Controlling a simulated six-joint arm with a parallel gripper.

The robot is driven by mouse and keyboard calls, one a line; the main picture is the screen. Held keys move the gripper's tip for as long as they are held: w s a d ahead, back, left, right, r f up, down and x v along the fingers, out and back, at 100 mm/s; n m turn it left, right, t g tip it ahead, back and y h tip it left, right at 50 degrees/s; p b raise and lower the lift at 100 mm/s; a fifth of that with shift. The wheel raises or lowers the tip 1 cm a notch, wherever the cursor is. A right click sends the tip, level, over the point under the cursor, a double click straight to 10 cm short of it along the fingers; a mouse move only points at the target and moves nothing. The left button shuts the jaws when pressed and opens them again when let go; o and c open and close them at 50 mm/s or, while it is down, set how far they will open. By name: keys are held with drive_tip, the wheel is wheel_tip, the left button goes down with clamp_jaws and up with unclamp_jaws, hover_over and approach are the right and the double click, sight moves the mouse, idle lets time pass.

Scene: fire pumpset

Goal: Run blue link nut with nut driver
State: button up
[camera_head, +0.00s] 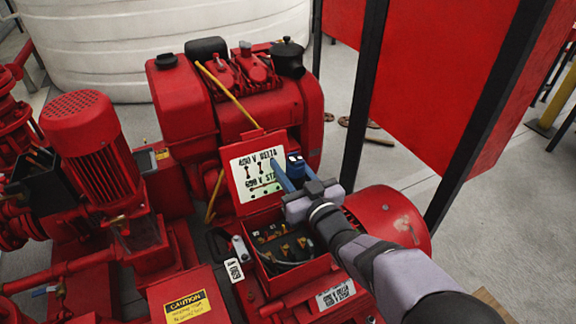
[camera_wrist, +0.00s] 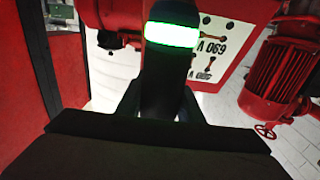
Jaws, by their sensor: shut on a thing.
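My gripper (camera_head: 291,176) is shut on a dark tool with a blue part, which I take to be the nut driver (camera_head: 296,163). In the wrist view the nut driver (camera_wrist: 168,75) is a dark upright cylinder with a glowing green band, between the fingers. It is held in front of the raised lid (camera_head: 240,184), above and apart from the open red terminal box (camera_head: 259,264). Brass-coloured terminals (camera_head: 285,249) and dark wires show inside the box. I cannot make out a blue link nut; the nut driver's working end is not clear.
The lid carries a white wiring diagram (camera_head: 253,172). The red motor end (camera_head: 392,220) stands right of the box, and the red engine (camera_head: 185,100) behind it. A dark post (camera_head: 364,90) and red panels rise at the right. A yellow bar (camera_head: 228,93) leans behind the lid.

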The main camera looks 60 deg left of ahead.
sight(294, 156)
drive_tip(key=shift+f+b, duration=0.35)
drive_tip(key=shift+b, duration=0.1)
idle(1.0)
drive_tip(key=shift+r, duration=0.15)
idle(0.4)
drive_tip(key=shift+r+p, duration=2.05)
drive_tip(key=shift+r, duration=0.95)
